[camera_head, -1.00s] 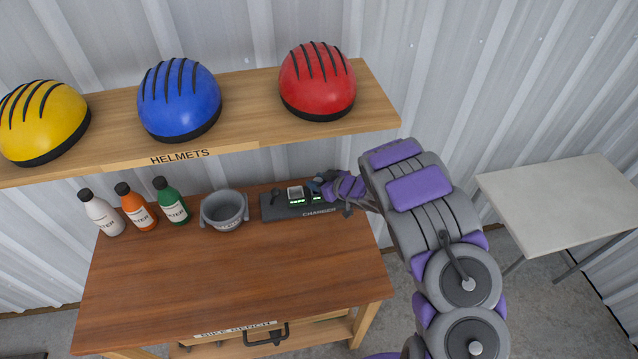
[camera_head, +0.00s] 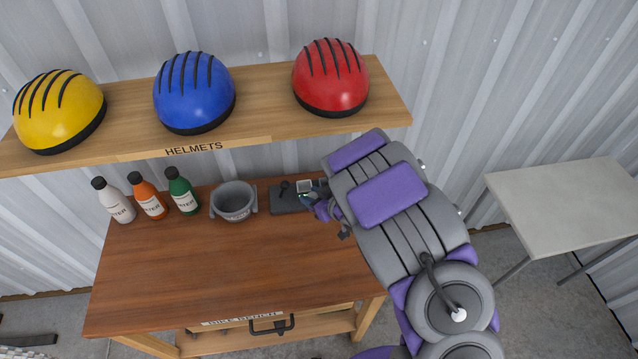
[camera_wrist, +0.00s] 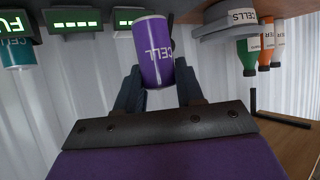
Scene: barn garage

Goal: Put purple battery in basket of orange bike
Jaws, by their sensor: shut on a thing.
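The purple battery (camera_wrist: 153,50), marked CELL, sits between the fingers of my gripper (camera_wrist: 158,88) in the wrist view. My gripper is shut on it. In the head view, my gripper (camera_head: 318,203) is at the right end of the charger (camera_head: 285,200) on the bench, and my arm hides part of the charger. The wrist view looks inverted and shows green charge displays (camera_wrist: 75,22) beside the battery. A teal battery (camera_wrist: 15,53) shows at the left under a display reading FU. The orange bike and its basket are not in view.
A grey CELLS bowl (camera_head: 233,203) and white, orange and green bottles (camera_head: 183,192) stand on the wooden bench (camera_head: 220,265). A shelf (camera_head: 250,135) with yellow, blue and red helmets overhangs behind. A pale table (camera_head: 565,210) stands to the right. The bench front is clear.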

